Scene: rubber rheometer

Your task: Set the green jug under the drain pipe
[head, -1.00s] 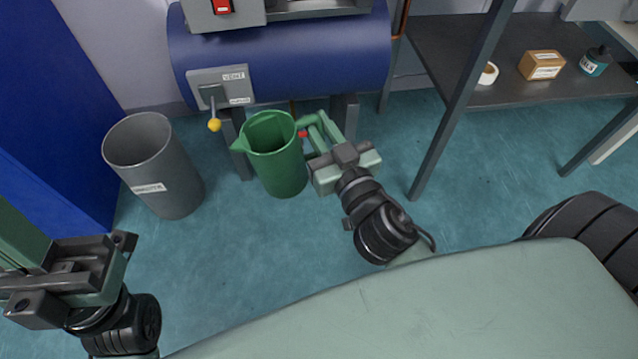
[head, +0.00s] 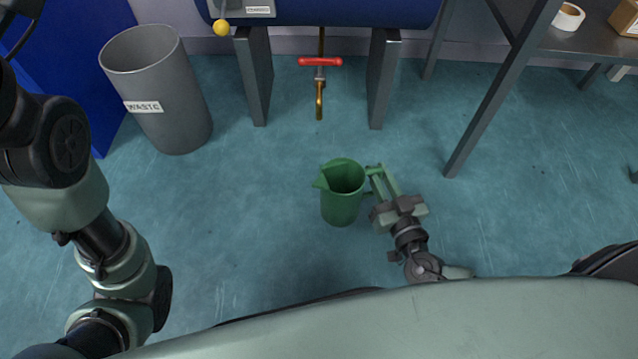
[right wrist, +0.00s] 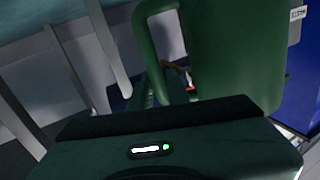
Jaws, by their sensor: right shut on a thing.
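The green jug (head: 341,208) is upright in the head view, its open top facing up and its spout to the left. My right gripper (head: 376,182) is shut on its handle, on the jug's right side. The drain pipe (head: 319,104), brass with a red tap handle (head: 320,62), hangs below the blue tank. The jug is nearer to me than the pipe and slightly right of it, not under it. I cannot tell whether its base touches the floor. The jug (right wrist: 235,50) fills much of the right wrist view. My left arm shows, but its gripper does not.
A grey waste bin (head: 165,95) stands at the left. Two dark tank legs (head: 254,75) (head: 382,78) flank the pipe. A shelf leg (head: 500,95) stands to the right. The floor between the jug and the pipe is clear.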

